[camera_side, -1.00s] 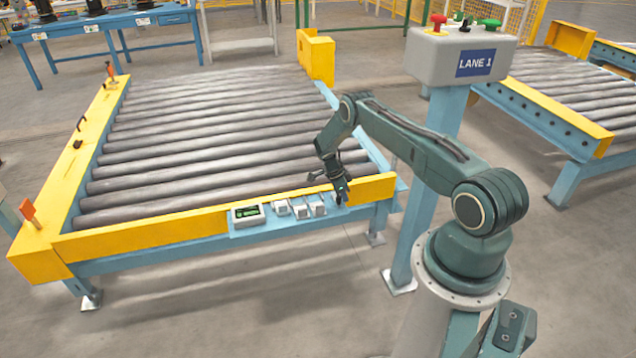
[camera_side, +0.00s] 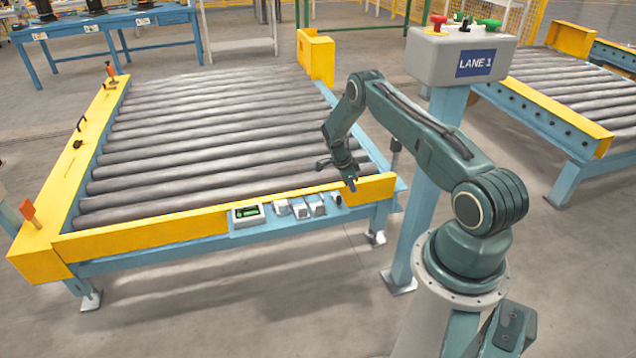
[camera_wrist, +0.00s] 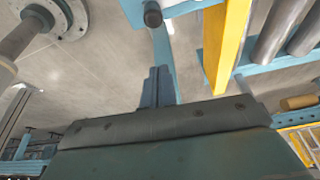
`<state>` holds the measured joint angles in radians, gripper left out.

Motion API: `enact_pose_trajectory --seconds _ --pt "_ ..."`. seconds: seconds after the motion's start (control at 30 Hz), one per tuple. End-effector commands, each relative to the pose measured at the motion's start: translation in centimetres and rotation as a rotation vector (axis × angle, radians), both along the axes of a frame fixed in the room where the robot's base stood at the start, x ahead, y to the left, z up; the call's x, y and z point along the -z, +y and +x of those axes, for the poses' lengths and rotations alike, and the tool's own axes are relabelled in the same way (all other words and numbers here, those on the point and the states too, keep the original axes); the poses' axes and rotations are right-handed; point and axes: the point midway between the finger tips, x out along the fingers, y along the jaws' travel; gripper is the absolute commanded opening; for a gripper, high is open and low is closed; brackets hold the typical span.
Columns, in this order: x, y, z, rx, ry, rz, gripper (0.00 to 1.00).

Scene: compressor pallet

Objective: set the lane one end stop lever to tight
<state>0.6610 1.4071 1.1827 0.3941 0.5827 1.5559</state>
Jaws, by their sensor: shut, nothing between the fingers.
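The lane one roller conveyor (camera_side: 150,240) has a yellow and blue frame. A short dark knob or lever end (camera_side: 336,198) stands at the right end of its front control strip. It also shows at the top of the wrist view (camera_wrist: 152,14). I cannot tell its setting, nor be sure that it is the end stop lever. My gripper (camera_side: 352,186) is just above and right of it, by the yellow front rail, apparently apart from it. The fingers are together and empty in the wrist view (camera_wrist: 158,86).
A display (camera_side: 247,213) and several pale switches (camera_side: 299,208) line the strip. Orange handles (camera_side: 29,210) stand on the left yellow rail. The "LANE 1" button box (camera_side: 462,55) stands on a blue post right of the conveyor. The rollers (camera_side: 200,150) are bare.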

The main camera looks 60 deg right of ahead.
Motion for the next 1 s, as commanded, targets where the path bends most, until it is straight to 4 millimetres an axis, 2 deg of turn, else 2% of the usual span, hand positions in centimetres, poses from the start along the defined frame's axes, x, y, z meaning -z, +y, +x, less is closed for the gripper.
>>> enact_pose_trajectory --seconds 0.2,0.4,1.0 --pt "-3.1 0.6 0.9 0.000 -0.001 -0.001 0.00" --pt "-4.7 1.0 1.3 0.000 0.000 0.000 0.00" --pt "-5.7 1.2 1.7 -0.012 -0.002 0.002 0.00"
